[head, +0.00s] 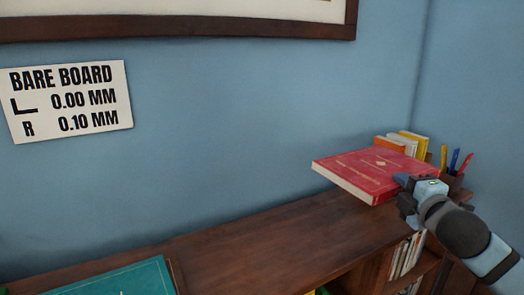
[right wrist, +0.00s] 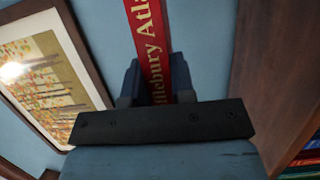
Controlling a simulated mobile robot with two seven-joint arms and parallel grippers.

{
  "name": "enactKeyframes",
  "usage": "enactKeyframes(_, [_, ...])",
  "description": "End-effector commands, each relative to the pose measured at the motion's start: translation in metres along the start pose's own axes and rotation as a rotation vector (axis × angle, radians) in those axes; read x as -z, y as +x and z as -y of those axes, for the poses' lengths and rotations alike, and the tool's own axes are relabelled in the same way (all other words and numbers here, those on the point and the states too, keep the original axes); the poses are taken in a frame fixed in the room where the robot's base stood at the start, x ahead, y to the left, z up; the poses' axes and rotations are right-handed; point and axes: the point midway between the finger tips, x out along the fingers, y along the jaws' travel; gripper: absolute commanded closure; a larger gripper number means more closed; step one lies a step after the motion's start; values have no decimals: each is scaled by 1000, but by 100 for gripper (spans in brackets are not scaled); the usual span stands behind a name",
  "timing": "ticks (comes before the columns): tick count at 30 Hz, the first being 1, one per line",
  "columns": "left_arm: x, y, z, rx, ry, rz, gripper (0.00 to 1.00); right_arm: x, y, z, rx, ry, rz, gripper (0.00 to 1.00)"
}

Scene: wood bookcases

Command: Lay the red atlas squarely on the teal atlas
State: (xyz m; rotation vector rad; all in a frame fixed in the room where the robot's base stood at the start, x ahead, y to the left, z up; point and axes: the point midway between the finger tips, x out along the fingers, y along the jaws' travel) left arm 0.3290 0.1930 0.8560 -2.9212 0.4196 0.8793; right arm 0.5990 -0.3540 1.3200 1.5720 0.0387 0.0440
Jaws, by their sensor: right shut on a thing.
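The red atlas (head: 372,172) is at the right of the head view, cover up, its pale page edges facing left. It appears raised above the bookcase top, though its underside is hidden. My right gripper (head: 408,190) is shut on its right-hand edge. In the right wrist view the red spine (right wrist: 150,40) with gold lettering runs between the fingers (right wrist: 157,85). The teal atlas (head: 125,280) lies flat at the bottom left of the head view, well apart from the red one and mostly cut off by the frame. My left gripper is not in view.
The dark wood bookcase top (head: 270,235) is bare between the atlases. Orange and yellow books (head: 400,145) and a pen holder (head: 452,180) stand behind the red atlas. Upright books (head: 405,258) fill a lower shelf. A sign (head: 66,100) and framed picture (head: 180,28) hang on the wall.

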Motion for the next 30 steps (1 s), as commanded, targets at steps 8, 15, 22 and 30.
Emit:
enactKeyframes(8, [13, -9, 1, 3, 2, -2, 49, 50, -13, 74, -1, 20, 8, 100])
enactKeyframes(15, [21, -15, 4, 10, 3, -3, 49, 93, -39, 126, -1, 13, 35, 100])
enactKeyframes(22, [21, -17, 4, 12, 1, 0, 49, 113, -54, 147, 1, 1, 50, 100])
enactKeyframes(30, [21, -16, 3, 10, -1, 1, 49, 115, -55, 147, -2, -1, 53, 100])
